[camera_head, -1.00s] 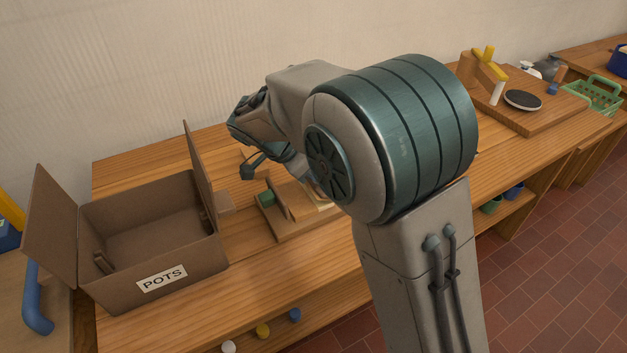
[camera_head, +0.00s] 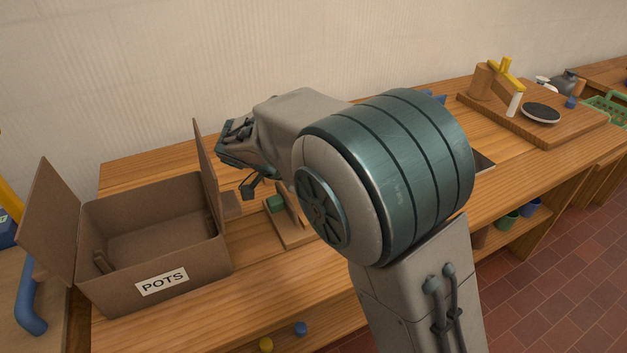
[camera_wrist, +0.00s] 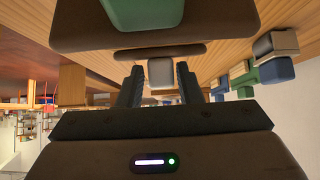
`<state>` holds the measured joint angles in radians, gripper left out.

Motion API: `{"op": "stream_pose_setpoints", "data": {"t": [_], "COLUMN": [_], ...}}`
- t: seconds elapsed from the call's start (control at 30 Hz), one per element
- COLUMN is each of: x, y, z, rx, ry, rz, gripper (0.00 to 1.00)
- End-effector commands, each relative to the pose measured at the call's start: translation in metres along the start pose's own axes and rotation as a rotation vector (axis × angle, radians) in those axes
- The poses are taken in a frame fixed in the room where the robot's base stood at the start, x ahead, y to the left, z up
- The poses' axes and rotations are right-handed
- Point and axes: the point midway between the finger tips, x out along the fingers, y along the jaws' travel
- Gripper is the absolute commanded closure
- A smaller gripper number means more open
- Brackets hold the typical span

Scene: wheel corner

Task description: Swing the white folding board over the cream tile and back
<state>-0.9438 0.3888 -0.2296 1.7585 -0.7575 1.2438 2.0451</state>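My gripper (camera_head: 250,188) hangs over the bench just left of a small wooden fixture (camera_head: 292,235) in the head view. In the wrist view its two dark fingers (camera_wrist: 160,86) stand apart. A small pale block (camera_wrist: 160,72) shows in the gap beyond them, with no clear contact. The fixture carries a green block (camera_head: 276,203) beside a thin upright wooden piece. A green block on a dark brown surface (camera_wrist: 200,35) also shows at the top of the wrist view. I cannot make out the white folding board or the cream tile; my arm covers much of the fixture.
An open cardboard box marked POTS (camera_head: 162,281) stands close left of the fixture, its flap raised near my gripper. A wooden board with a black disc (camera_head: 541,113) and a yellow-topped post is at the back right. A green basket (camera_head: 605,110) lies beyond.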

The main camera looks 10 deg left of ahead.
Motion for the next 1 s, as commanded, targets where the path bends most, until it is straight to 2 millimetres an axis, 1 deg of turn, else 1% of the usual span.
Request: {"op": "stream_pose_setpoints", "data": {"t": [0.3, 0.47, 0.63, 0.7, 1.0], "x": [0.001, -0.006, -0.031, -0.025, -0.017], "y": [0.000, 0.000, 0.001, 0.012, 0.051], "z": [-0.002, -0.010, -0.033, -0.046, -0.100], "rx": [0.002, 0.003, 0.006, 0.005, 0.007], "ry": [0.002, 0.002, 0.000, 0.000, 0.000], "rz": [0.001, 0.000, -0.002, 0.002, 0.002], "gripper": [0.53, 0.53, 0.53, 0.53, 0.53]}}
